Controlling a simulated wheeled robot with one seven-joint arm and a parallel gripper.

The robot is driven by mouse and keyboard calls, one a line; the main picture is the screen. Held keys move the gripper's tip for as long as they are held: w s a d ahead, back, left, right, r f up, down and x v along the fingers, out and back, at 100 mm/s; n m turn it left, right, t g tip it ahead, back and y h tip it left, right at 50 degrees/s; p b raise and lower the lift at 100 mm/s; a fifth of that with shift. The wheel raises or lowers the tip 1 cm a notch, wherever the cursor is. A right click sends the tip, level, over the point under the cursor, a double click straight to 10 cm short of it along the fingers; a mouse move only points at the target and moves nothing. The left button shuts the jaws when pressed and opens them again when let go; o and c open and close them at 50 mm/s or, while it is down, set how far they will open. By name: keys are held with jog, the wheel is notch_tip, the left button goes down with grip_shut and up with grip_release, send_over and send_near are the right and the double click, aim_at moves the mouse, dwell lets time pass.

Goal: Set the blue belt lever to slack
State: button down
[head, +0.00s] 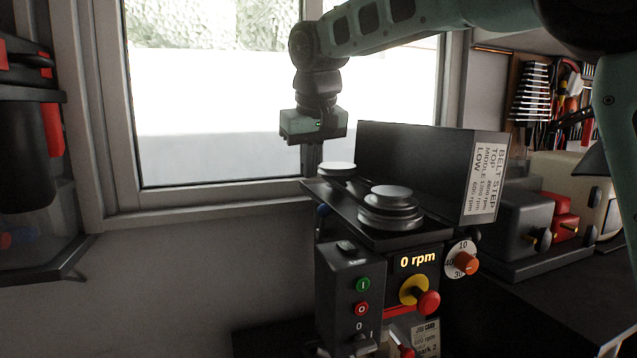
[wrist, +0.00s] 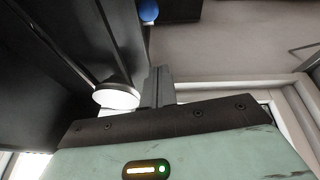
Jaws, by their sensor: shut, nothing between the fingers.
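In the wrist view the round blue knob (wrist: 148,11) is at the top edge, beyond my fingertips. My gripper (head: 312,158) points down at the left end of the pulley plate, close to the left pulley, and is apart from the knob. Its fingers (wrist: 158,86) are together and empty in the wrist view. I cannot tell which setting the lever is in.
A stepped pulley (head: 390,208) and a left pulley (head: 336,168) sit on the black plate. The black belt cover (head: 420,165) stands open behind them with a belt step label. The speed display reads 0 rpm (head: 417,260). A window and wall are behind my gripper.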

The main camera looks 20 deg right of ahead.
aim_at(321, 222)
jog(key=shift+s+d+f+p, duration=0.1)
jog(key=shift+s+f+p, duration=0.25)
jog(key=shift+f, duration=0.4)
jog(key=shift+s+d+f+p, duration=0.15)
jog(key=shift+s+f+p, duration=0.15)
jog(key=shift+s+f, duration=0.3)
jog(key=shift+s+d+f+p, duration=0.1)
jog(key=shift+s+f+p, duration=0.2)
jog(key=shift+f, duration=0.55)
jog(key=shift+f+b, duration=0.15)
jog(key=shift+b, duration=0.25)
jog(key=shift+s+t+b, duration=0.25)
jog(key=shift+t+b, duration=0.05)
jog(key=shift+b, duration=0.25)
